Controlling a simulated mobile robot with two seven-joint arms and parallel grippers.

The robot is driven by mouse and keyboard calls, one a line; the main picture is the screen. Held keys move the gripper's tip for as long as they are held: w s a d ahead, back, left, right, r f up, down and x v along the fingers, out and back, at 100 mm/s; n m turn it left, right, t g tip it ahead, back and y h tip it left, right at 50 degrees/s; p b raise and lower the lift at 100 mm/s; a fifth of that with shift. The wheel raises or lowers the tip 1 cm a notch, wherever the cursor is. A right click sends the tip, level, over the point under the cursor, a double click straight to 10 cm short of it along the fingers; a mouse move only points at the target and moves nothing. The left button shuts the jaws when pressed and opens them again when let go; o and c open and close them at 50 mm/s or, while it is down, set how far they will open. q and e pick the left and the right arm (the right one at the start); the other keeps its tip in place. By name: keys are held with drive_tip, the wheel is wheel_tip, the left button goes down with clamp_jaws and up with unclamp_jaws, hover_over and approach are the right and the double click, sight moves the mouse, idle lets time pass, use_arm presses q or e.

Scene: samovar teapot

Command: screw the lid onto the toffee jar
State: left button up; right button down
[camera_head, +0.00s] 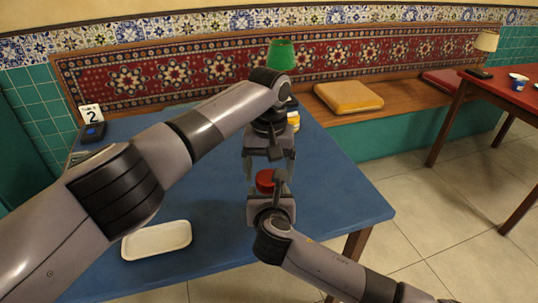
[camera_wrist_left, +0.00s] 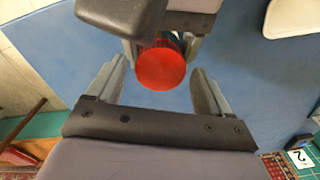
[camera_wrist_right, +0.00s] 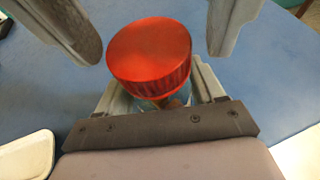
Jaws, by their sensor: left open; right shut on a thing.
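The red lid (camera_head: 265,181) sits on top of the toffee jar, of which a small clear part (camera_wrist_right: 172,101) shows below the lid in the right wrist view. I cannot tell how tightly the lid is seated. My right gripper (camera_wrist_right: 165,92) is shut on the jar from below the lid and points upward in the head view (camera_head: 268,190). My left gripper (camera_head: 269,172) is open and points down from above. Its two fingers stand on either side of the lid, apart from it, in the left wrist view (camera_wrist_left: 160,75). Most of the jar is hidden by my right gripper.
The blue table (camera_head: 215,190) is largely clear. A white tray (camera_head: 157,240) lies at its front left. A number card (camera_head: 91,114) and a dark device (camera_head: 94,132) stand at the far left corner. A green lamp shade (camera_head: 281,55) and a yellow item (camera_head: 294,120) are behind my left arm.

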use_arm(q)
drive_tip(key=shift+f, duration=0.55)
drive_tip(key=c, duration=1.1)
drive_tip(key=shift+o, duration=0.2)
drive_tip(key=shift+m, duration=1)
drive_tip(key=o, duration=1.2)
drive_tip(key=shift+o, duration=0.2)
drive_tip(key=shift+r, duration=0.15)
wheel_tip(320, 180, up, 12)
